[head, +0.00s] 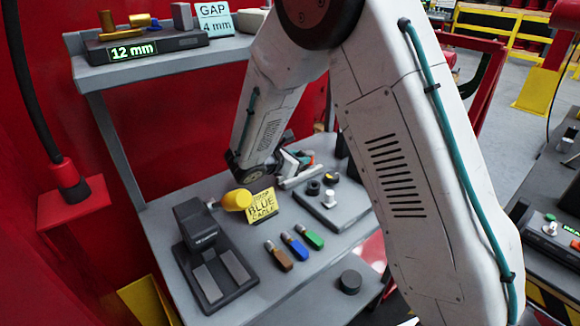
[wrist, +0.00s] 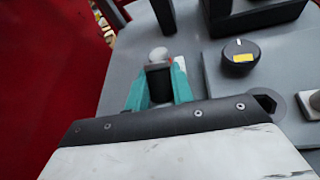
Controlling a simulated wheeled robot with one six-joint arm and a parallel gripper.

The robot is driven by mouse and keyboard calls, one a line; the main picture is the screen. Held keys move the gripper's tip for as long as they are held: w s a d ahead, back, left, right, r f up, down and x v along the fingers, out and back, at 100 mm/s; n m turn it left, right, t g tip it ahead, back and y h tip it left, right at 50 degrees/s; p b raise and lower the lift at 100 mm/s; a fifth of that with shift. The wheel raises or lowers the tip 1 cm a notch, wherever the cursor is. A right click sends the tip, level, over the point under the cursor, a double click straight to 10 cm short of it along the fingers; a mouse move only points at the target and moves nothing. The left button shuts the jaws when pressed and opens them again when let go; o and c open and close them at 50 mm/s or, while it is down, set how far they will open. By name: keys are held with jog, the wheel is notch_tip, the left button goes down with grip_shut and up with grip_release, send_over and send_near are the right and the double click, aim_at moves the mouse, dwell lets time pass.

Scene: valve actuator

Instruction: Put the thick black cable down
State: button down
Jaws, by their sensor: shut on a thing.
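My gripper (wrist: 158,84) has teal fingers closed on a short dark piece (wrist: 160,86) with a pale rounded end, in the wrist view. It appears to be the thick black cable, but most of it is hidden and its far end cannot be made out. In the head view my gripper (head: 292,168) is low over the back of the grey bench (head: 165,215), partly behind my arm. The held piece is too small to tell there. Whether it touches the bench cannot be told.
Brown (head: 278,256), blue (head: 295,246) and green (head: 309,237) connectors lie in front of a yellow "BLUE CABLE" sign (head: 262,206). A black device (head: 200,225) stands left. A dark knob with a yellow mark (wrist: 239,58) is right of my fingers. A black cord (head: 35,90) enters a red bracket.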

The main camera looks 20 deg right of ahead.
aim_at(299, 154)
notch_tip(299, 154, up, 8)
jog(key=shift+f, duration=0.1)
jog(key=shift+f, duration=4.8)
jog(key=c, duration=1.2)
grip_release()
jog(key=shift+f, duration=0.1)
